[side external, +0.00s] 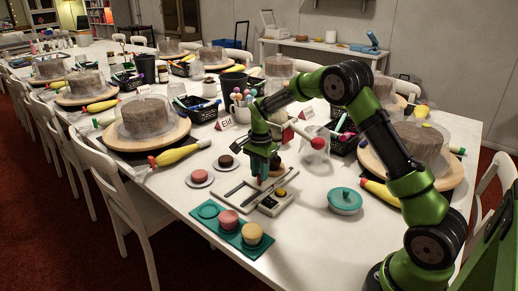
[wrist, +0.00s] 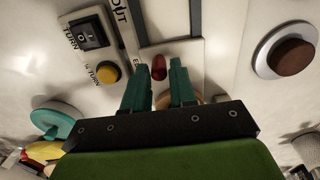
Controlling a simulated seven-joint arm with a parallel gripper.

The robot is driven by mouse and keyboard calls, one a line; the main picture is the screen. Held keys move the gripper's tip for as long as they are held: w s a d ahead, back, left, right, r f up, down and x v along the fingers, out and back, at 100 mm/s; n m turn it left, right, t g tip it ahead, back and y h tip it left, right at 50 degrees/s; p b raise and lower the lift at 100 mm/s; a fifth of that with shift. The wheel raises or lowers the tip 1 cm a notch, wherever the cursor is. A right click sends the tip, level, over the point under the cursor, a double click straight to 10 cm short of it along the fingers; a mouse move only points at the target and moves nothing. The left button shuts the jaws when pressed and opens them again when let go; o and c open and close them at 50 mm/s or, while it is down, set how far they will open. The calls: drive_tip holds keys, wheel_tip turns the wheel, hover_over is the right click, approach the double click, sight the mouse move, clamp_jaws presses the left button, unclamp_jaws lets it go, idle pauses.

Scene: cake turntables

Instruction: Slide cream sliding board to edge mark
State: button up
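A cream board (side external: 284,202) with dark strips and a yellow button lies on the white table in the side view, under my gripper (side external: 262,178). In the wrist view the cream panel (wrist: 128,50) carries a black switch (wrist: 93,33), a yellow button (wrist: 108,73) and printing including "TURN" and "OUT"; a label starting with "E" is partly hidden by a finger. A small red knob (wrist: 158,67) shows in the gap just beyond the fingertips. My gripper (wrist: 157,75) has its two green fingers apart, with nothing clearly held. I cannot make out the edge mark.
A teal tray (side external: 207,211) with round cakes stands front left of the board. Two small cakes on plates (side external: 199,179) sit left. A black basket (side external: 343,142) and covered cake turntables (side external: 146,135) lie behind.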

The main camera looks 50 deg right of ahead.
drive_tip(key=shift+o, duration=1.4)
drive_tip(key=shift+f, duration=0.1)
drive_tip(key=shift+r, duration=3.5)
drive_tip(key=shift+n, duration=0.3)
drive_tip(key=s+a+r+n+t, duration=0.2)
drive_tip(key=s+a+r+n, duration=0.2)
drive_tip(key=s, duration=0.4)
drive_tip(key=s+a+r+n+t+y, duration=0.1)
drive_tip(key=s+a+r+n, duration=0.3)
drive_tip(key=s, duration=0.5)
drive_tip(key=s+a+r+n+t+y, duration=0.1)
drive_tip(key=s+a+r+n+t, duration=0.3)
drive_tip(key=s, duration=0.4)
drive_tip(key=shift+s+a+r+n, duration=0.15)
drive_tip(key=shift+a+r+n, duration=0.2)
drive_tip(key=shift+a+n, duration=0.6)
